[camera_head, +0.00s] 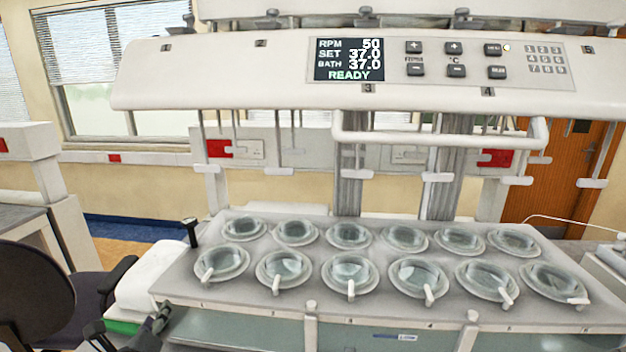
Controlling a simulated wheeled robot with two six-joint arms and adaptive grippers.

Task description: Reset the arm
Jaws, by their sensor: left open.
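My left gripper (154,326) is dark and shows at the bottom left edge of the head view, partly cut off by the frame. It is open, in front of the left front corner of the dissolution bath, and I see nothing held in it. My right gripper is not in view. The bath's grey top plate (300,312) carries two rows of round lidded vessels, several with small white handles. The control head (220,75) above has a display (349,59) reading RPM 50, SET 37.0, BATH 37.0, READY.
A dark office chair (35,295) stands at the left, close to my left gripper. A small black upright part (191,232) stands at the plate's left edge. A wooden door (550,185) is behind right.

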